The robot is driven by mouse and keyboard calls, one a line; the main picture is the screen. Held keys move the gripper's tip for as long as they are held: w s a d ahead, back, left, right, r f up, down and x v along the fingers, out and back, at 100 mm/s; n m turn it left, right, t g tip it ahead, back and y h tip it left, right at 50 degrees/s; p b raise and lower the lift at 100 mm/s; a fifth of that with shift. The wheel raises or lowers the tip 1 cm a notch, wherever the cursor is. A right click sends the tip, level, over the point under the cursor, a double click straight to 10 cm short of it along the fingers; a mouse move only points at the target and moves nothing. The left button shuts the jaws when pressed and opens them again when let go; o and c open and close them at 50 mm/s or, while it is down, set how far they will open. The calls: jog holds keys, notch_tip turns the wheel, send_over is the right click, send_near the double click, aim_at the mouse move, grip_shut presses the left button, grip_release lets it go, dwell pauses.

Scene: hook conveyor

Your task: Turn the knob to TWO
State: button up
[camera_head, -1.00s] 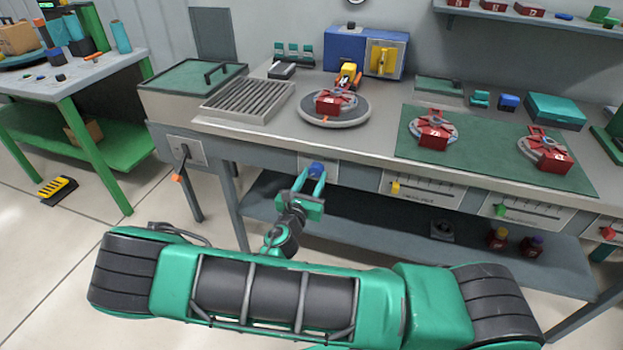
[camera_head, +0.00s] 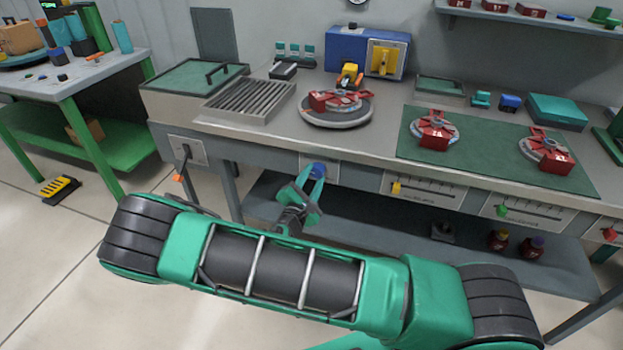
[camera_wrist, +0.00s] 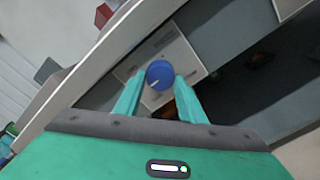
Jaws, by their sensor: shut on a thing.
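The blue knob (camera_head: 318,170) sits on a pale plate (camera_head: 331,162) on the front face of the workbench. My gripper (camera_head: 311,180) is shut on the knob, with its green fingers on two sides of it and its body visibly rolled. In the wrist view the knob (camera_wrist: 160,73) shows between the fingertips. A white pointer mark on it points to the lower left of that picture.
Above the knob, a round turntable (camera_head: 337,117) carries a red-and-grey assembly (camera_head: 340,98). Slider panels (camera_head: 424,190) line the bench front to the right. A lever (camera_head: 183,158) is to the left. A lower shelf (camera_head: 380,228) lies beneath the bench.

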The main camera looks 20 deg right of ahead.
jog(key=m, duration=0.4)
jog(key=shift+w+a+r+m, duration=0.1)
jog(key=shift+a+m, duration=0.1)
jog(key=shift+m, duration=1.9)
jog(key=o, duration=1)
jog(key=shift+d, duration=0.1)
jog(key=shift+o, duration=0.2)
jog(key=v, duration=1)
jog(key=shift+s+a, duration=0.25)
jog(key=shift+s, duration=0.05)
